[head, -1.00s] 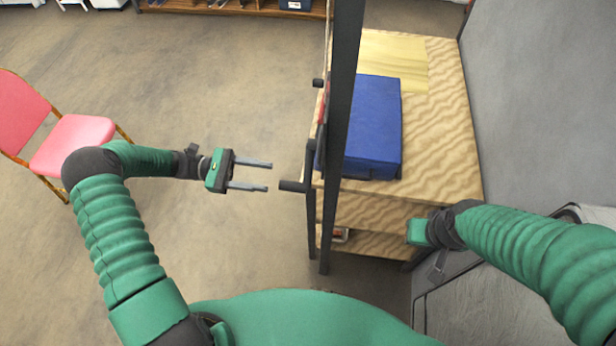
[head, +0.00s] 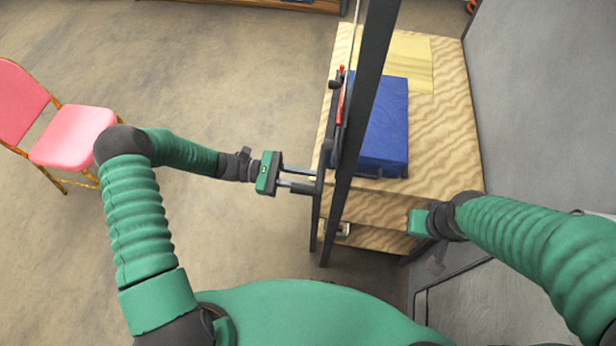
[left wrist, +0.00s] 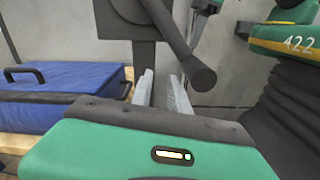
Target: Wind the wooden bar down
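A dark crank with a round handle (head: 304,188) is mounted on a dark upright post (head: 357,130). In the left wrist view the handle (left wrist: 204,77) hangs down and right from the crank's hub. My left gripper (head: 317,180) is at the crank, with its two grey fingers apart. In the left wrist view the handle is just right of the fingers, and nothing shows gripped between them. My right gripper (head: 416,223) is over the lower right of the shelving; its fingers are hidden in the head view. I cannot make out the wooden bar.
A blue case (head: 385,125) lies on wood-grained shelving (head: 450,130) behind the post. A red object (head: 341,95) is on the post's left side. A pink chair (head: 72,137) stands at left. The floor between is clear. A grey wall bounds the right.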

